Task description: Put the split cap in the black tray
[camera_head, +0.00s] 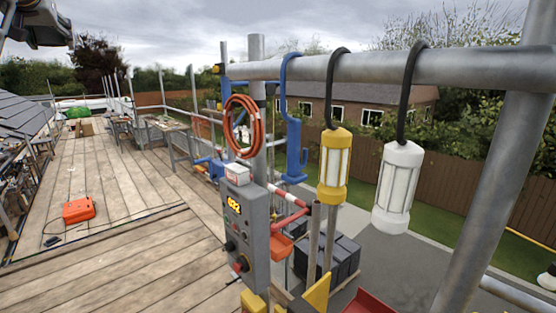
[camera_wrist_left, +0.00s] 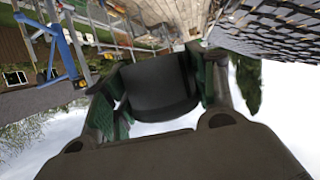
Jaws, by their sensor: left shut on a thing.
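My left gripper (camera_head: 38,28) is at the top left corner of the head view, high above the deck and cut off by the frame edge. In the left wrist view the same gripper (camera_wrist_left: 157,88) is shut on a dark grey, smooth, slightly curved piece (camera_wrist_left: 160,82), held between its two green-edged fingers. It may be the split cap; I cannot see a split in it. I cannot make out a black tray in either view. My right gripper is not in view.
A plank deck (camera_head: 120,180) has an orange case (camera_head: 78,210) on it. A grey control box (camera_head: 245,225) stands by a scaffold post. Yellow (camera_head: 335,170) and white (camera_head: 398,188) lamps hang from a rail. Dark stacked blocks (camera_head: 340,258) stand below. A slate roof (camera_head: 22,125) is at left.

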